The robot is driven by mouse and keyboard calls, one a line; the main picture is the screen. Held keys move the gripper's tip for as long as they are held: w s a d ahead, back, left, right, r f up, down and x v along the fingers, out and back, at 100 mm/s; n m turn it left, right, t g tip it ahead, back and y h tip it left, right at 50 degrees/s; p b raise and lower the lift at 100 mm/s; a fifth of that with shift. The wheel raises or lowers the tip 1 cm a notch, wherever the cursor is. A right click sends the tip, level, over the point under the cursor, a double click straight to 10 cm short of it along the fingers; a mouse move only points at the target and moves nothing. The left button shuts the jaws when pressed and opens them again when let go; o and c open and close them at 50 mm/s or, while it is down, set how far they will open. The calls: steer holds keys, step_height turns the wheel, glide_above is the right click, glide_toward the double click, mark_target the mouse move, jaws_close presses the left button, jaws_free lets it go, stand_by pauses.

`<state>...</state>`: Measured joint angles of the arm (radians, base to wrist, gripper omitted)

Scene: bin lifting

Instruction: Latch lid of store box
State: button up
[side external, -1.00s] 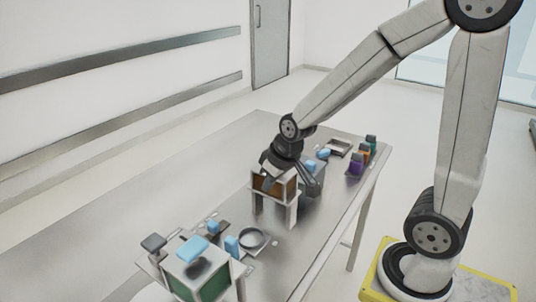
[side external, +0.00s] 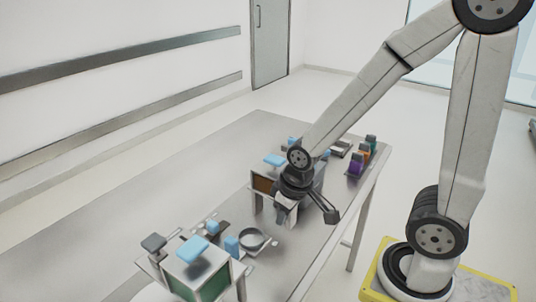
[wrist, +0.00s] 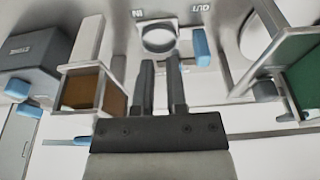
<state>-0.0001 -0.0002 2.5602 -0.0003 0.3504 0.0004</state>
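The store box, a grey box lettered STORE (wrist: 42,55), is at the upper left of the wrist view, with blue tabs (wrist: 28,110) at its edge. In the side view the grey box (side external: 319,174) is partly hidden behind my arm. I cannot tell whether its lid is latched. My gripper (wrist: 160,64) is open and empty, its two dark fingers apart. It is over the table, to the right of the store box in the wrist view, pointing toward a round ring dish (wrist: 160,40).
A brown-panelled box on legs (wrist: 117,100) stands between the store box and my gripper. A green-panelled box (side external: 215,287) with a blue handle is at the near end. Coloured bottles (side external: 356,164) stand at the far right edge. The table's left side (side external: 170,190) is bare.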

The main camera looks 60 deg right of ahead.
steer(key=o, duration=0.7)
steer(key=shift+r, duration=0.35)
steer(key=o, duration=0.3)
steer(key=shift+r, duration=0.45)
steer(key=w+v, duration=0.2)
steer(key=v, duration=0.7)
steer(key=w+d+r+m+g, duration=0.1)
steer(key=w+d+r+m, duration=0.3)
steer(key=w+d+m, duration=0.75)
steer(key=w+d+f+m+g, duration=0.1)
steer(key=w+d+m, duration=0.1)
steer(key=d, duration=0.6)
steer(key=w+d+f+m, duration=0.2)
steer(key=d, duration=0.6)
steer(key=w+d+f+m+g, duration=0.1)
steer(key=d+m, duration=0.2)
steer(key=d, duration=0.6)
steer(key=shift+n, duration=0.25)
steer(key=shift+w+a+f, duration=0.1)
steer(key=shift+a+f, duration=0.1)
steer(key=shift+f, duration=1.05)
steer(key=shift+w+a+f, duration=0.1)
steer(key=shift+a+f, duration=0.05)
steer(key=shift+f, duration=1.15)
